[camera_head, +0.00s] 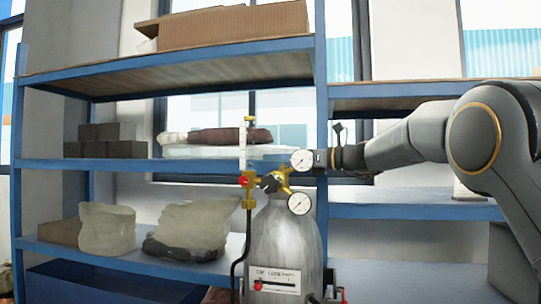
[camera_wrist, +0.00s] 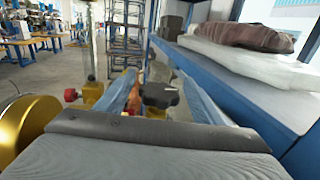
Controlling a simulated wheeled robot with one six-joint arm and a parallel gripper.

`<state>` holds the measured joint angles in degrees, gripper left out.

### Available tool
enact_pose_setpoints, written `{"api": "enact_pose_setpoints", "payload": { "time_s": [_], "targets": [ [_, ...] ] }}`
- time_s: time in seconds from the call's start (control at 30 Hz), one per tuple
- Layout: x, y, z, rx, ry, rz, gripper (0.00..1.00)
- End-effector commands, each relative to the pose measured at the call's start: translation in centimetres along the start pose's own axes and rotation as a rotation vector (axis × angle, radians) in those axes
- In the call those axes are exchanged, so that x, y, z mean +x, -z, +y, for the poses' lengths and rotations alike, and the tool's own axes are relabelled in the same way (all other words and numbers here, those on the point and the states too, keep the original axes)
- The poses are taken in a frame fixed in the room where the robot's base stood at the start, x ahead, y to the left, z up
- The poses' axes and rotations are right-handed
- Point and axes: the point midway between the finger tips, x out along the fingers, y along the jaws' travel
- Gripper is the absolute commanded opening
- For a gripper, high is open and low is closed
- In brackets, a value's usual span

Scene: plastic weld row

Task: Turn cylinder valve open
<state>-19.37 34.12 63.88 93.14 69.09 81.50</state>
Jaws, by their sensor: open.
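A grey gas cylinder (camera_head: 285,248) stands upright in front of the shelves. Brass valve and regulator fittings (camera_head: 284,178) sit on its top, with two round white gauges (camera_head: 301,203) and a dark knob (camera_head: 269,184). My gripper (camera_head: 322,160) comes in from the right, level with the upper gauge, which partly hides it. In the wrist view my gripper (camera_wrist: 160,82) is open, with a finger at each side of a dark lobed knob (camera_wrist: 160,95). The knob shows between the fingers; whether they touch it I cannot tell.
A brass round part (camera_wrist: 28,125) is close at the left of my gripper, with a red knob (camera_wrist: 70,95) beyond it. A clear flow tube (camera_head: 243,145) rises left of the regulator. Blue shelving (camera_head: 190,165) with bags and boxes stands close behind.

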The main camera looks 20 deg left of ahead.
Motion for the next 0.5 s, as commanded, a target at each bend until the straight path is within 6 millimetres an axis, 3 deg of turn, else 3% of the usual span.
{"api": "enact_pose_setpoints", "payload": {
  "time_s": [0.2,0.5],
  "targets": [
    [2.4,0.0,0.0,0.0,0.0,0.001,0.62],
    [2.9,0.0,0.0,-0.002,0.001,0.001,0.62]
  ]
}}
